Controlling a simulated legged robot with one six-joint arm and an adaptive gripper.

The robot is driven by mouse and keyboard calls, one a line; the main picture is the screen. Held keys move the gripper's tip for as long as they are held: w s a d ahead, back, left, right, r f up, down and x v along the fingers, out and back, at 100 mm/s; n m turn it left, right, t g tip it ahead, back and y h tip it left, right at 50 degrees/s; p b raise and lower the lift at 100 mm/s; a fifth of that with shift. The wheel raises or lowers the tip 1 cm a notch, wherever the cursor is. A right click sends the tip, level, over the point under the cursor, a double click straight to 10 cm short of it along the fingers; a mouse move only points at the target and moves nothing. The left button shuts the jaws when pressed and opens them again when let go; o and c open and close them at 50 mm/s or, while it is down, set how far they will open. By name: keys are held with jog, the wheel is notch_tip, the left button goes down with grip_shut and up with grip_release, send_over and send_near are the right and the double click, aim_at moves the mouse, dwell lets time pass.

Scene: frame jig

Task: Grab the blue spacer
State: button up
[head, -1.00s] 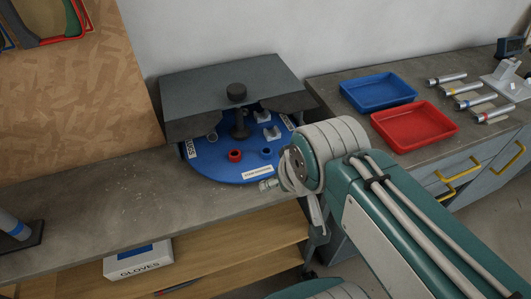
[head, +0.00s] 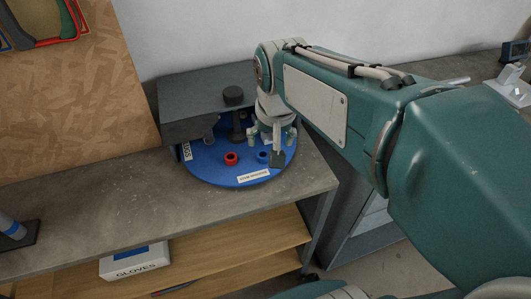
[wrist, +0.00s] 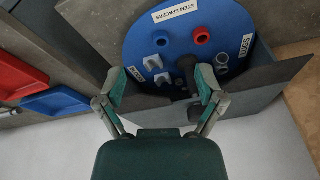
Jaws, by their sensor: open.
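The blue spacer (head: 263,156) is a small ring standing on the round blue board (head: 215,172). In the wrist view the blue spacer (wrist: 173,37) stands near the "STEM SPACERS" label, beside the red spacer (wrist: 201,35). The red spacer (head: 231,159) is left of it in the head view. My gripper (head: 268,146) is over the right part of the board, close to the blue spacer. In the wrist view my gripper (wrist: 160,82) is open and empty, with the blue spacer beyond its fingertips. I cannot tell its height above the board.
A dark grey cover (head: 190,100) overhangs the back of the board. A black knobbed post (head: 237,120) stands at its middle. Two pale blocks (wrist: 153,62) sit on the board near the fingers. Red (wrist: 18,75) and blue trays lie apart.

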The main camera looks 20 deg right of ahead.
jog(key=w+d+f+m+g, duration=0.25)
jog(key=w+f, duration=0.25)
jog(key=w, duration=0.5)
send_over(262, 154)
jog(key=f, duration=0.5)
jog(key=shift+s, duration=0.25)
jog(key=f, duration=0.6)
jog(key=shift+w+d, duration=0.1)
jog(key=shift+w, duration=0.15)
jog(key=c, duration=1)
